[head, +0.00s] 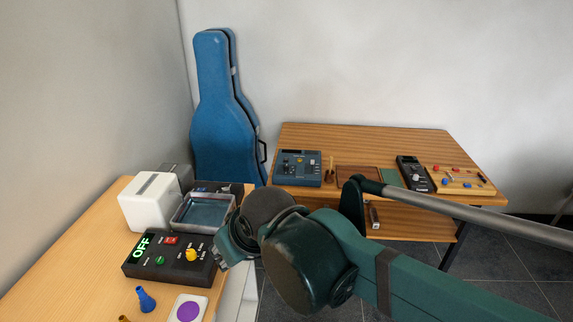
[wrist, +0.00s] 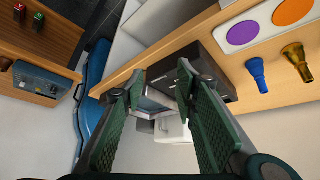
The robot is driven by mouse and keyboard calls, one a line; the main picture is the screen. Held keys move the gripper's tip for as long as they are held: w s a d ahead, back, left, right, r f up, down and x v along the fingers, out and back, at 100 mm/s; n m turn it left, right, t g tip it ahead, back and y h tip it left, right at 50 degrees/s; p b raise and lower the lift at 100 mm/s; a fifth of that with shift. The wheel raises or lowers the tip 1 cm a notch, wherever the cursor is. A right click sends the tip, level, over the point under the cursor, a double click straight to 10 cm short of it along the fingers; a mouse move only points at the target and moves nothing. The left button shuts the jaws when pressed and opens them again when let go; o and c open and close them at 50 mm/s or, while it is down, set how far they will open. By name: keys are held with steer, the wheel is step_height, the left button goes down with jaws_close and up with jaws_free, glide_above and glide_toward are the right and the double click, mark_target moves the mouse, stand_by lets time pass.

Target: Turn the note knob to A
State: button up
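A black box (head: 170,259) with a lit green "OFF" display lies on the near-left table. It carries a yellow knob (head: 191,254), a red switch (head: 171,240) and a green button (head: 160,260). The lettering around the yellow knob is too small to read, so I cannot tell whether it is the note knob. In the wrist view only dark sides of what looks like this box (wrist: 212,72) show, with the knob not visible. My gripper (wrist: 157,84) is open and empty, its two green fingers apart.
A white block (head: 150,202) and a grey tray (head: 203,211) stand behind the box. A blue mouthpiece (head: 145,299) and a purple-disc pad (head: 187,309) lie in front. A back table (head: 365,139) holds a blue-grey device (head: 298,168) and a black meter (head: 414,173). A blue case (head: 222,120) leans on the wall.

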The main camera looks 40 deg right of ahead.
steer(key=w+d+r+n+g+p, duration=0.1)
steer(key=w+d+r+n+p, duration=0.1)
steer(key=w+d+r, duration=0.35)
steer(key=w+d+r+n+g+p, duration=0.1)
steer(key=w+d+r+p, duration=0.15)
steer(key=w, duration=0.55)
steer(key=n+g+p, duration=0.5)
steer(key=n+p, duration=0.5)
steer(key=p, duration=0.4)
glide_above(287, 166)
steer(key=f, duration=1.3)
steer(key=shift+a+f, duration=0.1)
steer(key=shift+a, duration=0.3)
steer(key=shift+w+d+f, duration=0.1)
steer(key=shift+d+f, duration=0.2)
steer(key=shift+f, duration=0.05)
steer(key=shift+f, duration=3.9)
